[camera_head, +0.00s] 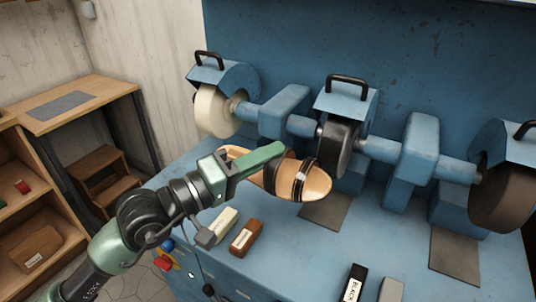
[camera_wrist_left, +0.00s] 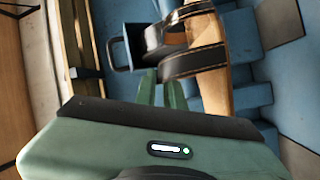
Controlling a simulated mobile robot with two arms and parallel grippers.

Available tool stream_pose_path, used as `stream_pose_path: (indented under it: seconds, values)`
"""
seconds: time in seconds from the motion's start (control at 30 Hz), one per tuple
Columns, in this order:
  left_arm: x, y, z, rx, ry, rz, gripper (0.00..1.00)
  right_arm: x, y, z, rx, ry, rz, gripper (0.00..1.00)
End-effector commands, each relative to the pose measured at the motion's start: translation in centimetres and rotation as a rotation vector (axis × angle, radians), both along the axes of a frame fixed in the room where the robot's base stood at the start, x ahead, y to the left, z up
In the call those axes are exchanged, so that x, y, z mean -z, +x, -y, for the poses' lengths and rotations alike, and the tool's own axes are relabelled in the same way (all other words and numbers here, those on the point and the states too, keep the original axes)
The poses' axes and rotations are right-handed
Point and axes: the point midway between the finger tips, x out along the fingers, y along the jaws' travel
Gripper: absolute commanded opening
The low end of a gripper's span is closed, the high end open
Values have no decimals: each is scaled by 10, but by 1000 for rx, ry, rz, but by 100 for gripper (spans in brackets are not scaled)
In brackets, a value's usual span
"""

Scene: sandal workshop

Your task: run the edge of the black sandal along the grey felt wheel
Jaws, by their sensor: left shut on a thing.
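The sandal (camera_head: 316,181) has a tan footbed and black straps. My left gripper (camera_head: 274,152) is shut on it and holds it up in front of the grinding machine, roughly level, with one rounded end to the right. The sandal also shows in the left wrist view (camera_wrist_left: 213,75), beside the green fingers (camera_wrist_left: 160,90). The dark grey wheel (camera_head: 340,145) is the middle one, under a blue hood. The sandal's right end overlaps the lower side of this wheel in the head view; I cannot tell whether they touch. My right gripper is not in view.
A cream wheel (camera_head: 212,112) stands to the left and a dark brown wheel (camera_head: 502,190) to the right. On the blue bench lie a brown block (camera_head: 246,236), a pale block (camera_head: 225,222), a black block (camera_head: 354,283) and a grey block (camera_head: 391,290).

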Motion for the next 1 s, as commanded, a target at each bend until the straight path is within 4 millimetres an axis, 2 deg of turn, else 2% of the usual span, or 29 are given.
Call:
stream_pose_path:
  seconds: [1.0]
  values:
    - [-3,6,4,-1,-2,3,0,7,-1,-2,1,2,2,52]
